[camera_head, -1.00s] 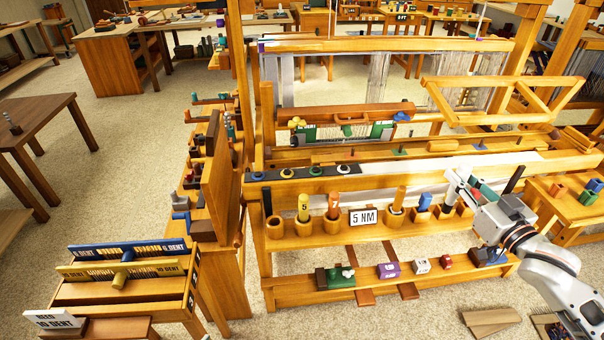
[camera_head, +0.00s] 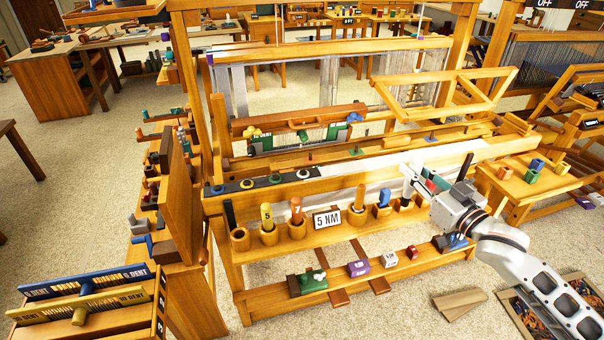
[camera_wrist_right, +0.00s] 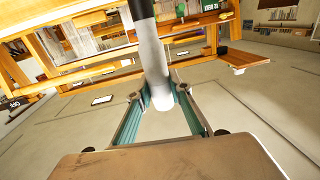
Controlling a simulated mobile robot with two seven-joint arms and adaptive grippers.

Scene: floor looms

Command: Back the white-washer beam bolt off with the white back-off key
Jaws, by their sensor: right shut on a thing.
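My right gripper (camera_head: 428,183) is shut on a white key (camera_head: 410,180) at the right end of the loom's tool shelf. In the right wrist view the white key (camera_wrist_right: 157,70) has a dark upper part and stands between the two green-padded fingers. The white-washer beam bolt (camera_head: 304,173) looks to be the rightmost on the dark strip of the front beam, left of the gripper and apart from it. Its washer is too small to be sure of. My left gripper is not in view.
The tool shelf holds a yellow-handled tool (camera_head: 267,217), an orange-handled one (camera_head: 297,211) and a "5 NM" sign (camera_head: 327,219). Coloured blocks, one purple (camera_head: 358,268), lie on the lower shelf. A small side table (camera_head: 515,185) stands at right. Open floor lies in front.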

